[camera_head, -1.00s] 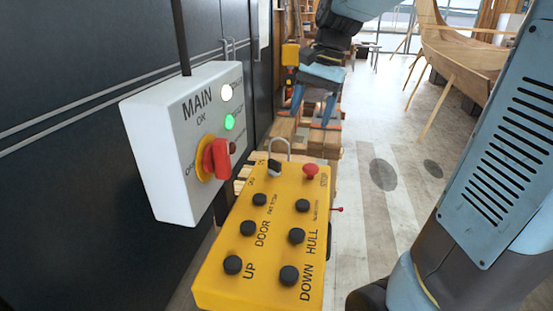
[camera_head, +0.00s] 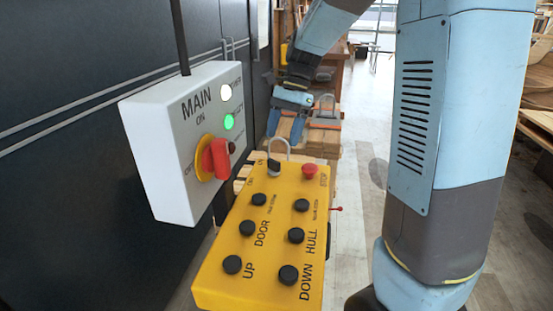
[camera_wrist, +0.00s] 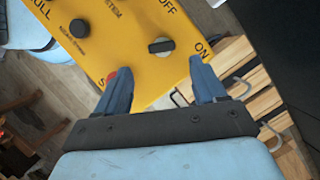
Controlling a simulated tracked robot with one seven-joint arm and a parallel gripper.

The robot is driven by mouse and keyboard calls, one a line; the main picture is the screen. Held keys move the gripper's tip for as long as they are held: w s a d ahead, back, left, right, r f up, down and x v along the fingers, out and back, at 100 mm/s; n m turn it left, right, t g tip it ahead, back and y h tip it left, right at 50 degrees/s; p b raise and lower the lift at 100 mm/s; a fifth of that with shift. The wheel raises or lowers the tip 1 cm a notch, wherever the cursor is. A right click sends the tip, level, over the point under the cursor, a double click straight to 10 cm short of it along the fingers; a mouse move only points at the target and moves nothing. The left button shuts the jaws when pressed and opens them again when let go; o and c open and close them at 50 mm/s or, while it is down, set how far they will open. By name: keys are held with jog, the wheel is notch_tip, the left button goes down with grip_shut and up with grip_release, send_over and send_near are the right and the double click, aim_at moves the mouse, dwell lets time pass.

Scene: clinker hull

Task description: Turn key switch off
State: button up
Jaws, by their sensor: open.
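The key switch (camera_head: 274,167) sits at the top left of the yellow control box (camera_head: 206,284). My gripper (camera_head: 285,128) is open and empty, just beyond the top end of the box, fingers pointing down. In the wrist view my gripper (camera_wrist: 160,70) has its fingers apart, with the switch ahead between their lines, not touched.
A red stop button (camera_head: 310,170) sits right of the switch, and several black buttons cover the box. A metal hoop (camera_head: 280,141) rises at its top end. The white MAIN box (camera_head: 155,160) with a red rotary handle (camera_head: 217,158) hangs close on the left.

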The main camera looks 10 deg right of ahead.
aim_at(275, 161)
jog(key=x, duration=0.7)
jog(key=shift+a+f, duration=0.1)
jog(key=shift+f, duration=0.2)
jog(key=shift+c, duration=0.2)
jog(key=c, duration=0.9)
jog(key=shift+s, duration=0.1)
jog(key=shift+c, duration=0.6)
